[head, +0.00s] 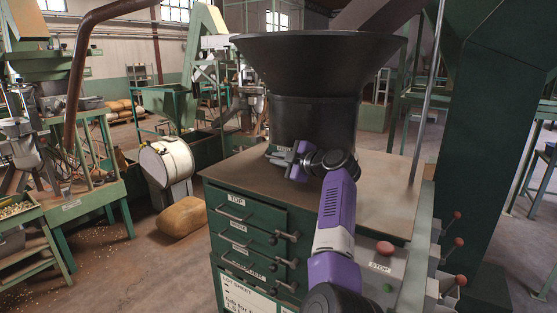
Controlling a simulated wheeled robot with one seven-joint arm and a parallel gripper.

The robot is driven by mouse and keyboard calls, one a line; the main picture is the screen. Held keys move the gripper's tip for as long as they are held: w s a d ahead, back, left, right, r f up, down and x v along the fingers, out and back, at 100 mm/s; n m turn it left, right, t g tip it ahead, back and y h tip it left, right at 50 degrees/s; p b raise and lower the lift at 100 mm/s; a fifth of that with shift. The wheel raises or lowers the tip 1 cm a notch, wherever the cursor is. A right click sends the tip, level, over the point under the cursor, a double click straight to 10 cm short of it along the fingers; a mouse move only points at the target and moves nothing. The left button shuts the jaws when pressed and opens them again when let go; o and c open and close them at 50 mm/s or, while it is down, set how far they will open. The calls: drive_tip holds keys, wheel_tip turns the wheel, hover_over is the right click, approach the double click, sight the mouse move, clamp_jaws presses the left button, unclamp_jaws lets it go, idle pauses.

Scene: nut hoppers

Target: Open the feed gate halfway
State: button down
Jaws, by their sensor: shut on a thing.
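A large black hopper (316,75) with a wide flared rim stands on the brown top (375,190) of a green cabinet. My purple and grey arm reaches up from the lower right to the hopper's lower left side. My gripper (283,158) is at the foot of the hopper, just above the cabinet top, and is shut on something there. The thing in its jaws is small and mostly hidden by the gripper, so I cannot make out the feed gate or how far it is open. A small label is partly visible beside the gripper.
The cabinet front has labelled drawers (237,215) with handles and latches. A red button (384,248) marked STOP and a green button (387,288) sit at its right. Red-knobbed levers (457,215) stick out farther right. A sack (182,217) lies on the floor at left.

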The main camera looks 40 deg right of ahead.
drive_tip(key=shift+f, duration=0.15)
drive_tip(key=shift+s+a+f+b, duration=0.3)
drive_tip(key=shift+a+b, duration=0.2)
drive_tip(key=shift+b, duration=0.25)
drive_tip(key=shift+s+a+r+b, duration=0.2)
drive_tip(key=shift+a+b, duration=0.1)
drive_tip(key=shift+a, duration=0.35)
drive_tip(key=shift+s+a+r+b, duration=0.1)
drive_tip(key=shift+s+a+b, duration=0.15)
drive_tip(key=shift+a, duration=0.4)
drive_tip(key=c, duration=1.5)
unclamp_jaws()
drive_tip(key=shift+r, duration=0.1)
drive_tip(key=shift+w, duration=0.1)
drive_tip(key=shift+b+v, duration=1)
drive_tip(key=shift+v, duration=2.95)
